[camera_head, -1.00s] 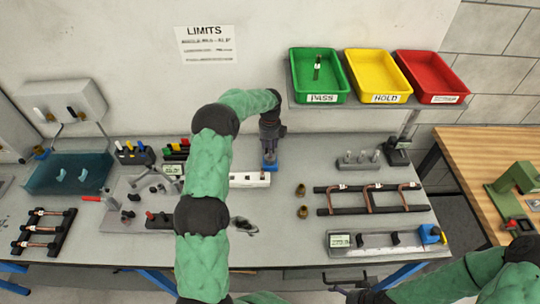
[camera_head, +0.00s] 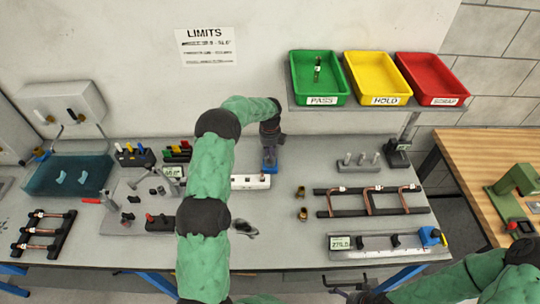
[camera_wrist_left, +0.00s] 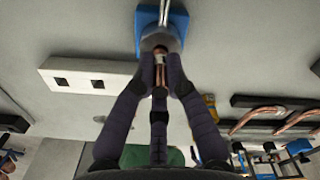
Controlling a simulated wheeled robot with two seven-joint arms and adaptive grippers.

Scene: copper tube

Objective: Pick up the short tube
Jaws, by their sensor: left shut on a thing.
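My left gripper (camera_head: 269,153) is over the blue block (camera_head: 270,167) at the back middle of the bench. In the left wrist view its fingers (camera_wrist_left: 160,85) close on a short copper tube (camera_wrist_left: 160,72) with a pale band near its far end. The tube's far end is close to the blue block (camera_wrist_left: 148,38) and a bright metal rod; I cannot tell whether it touches them. In the head view the gripper hides the tube. My right gripper (camera_head: 350,289) is at the bottom edge, small and partly cut off.
A white block with square holes (camera_wrist_left: 88,76) lies beside the blue block. A black rack (camera_head: 370,212) holds bent copper tubes to the right. Green (camera_head: 304,92), yellow (camera_head: 391,95) and red (camera_head: 443,92) trays stand on a shelf. Another rack (camera_head: 42,232) is at left.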

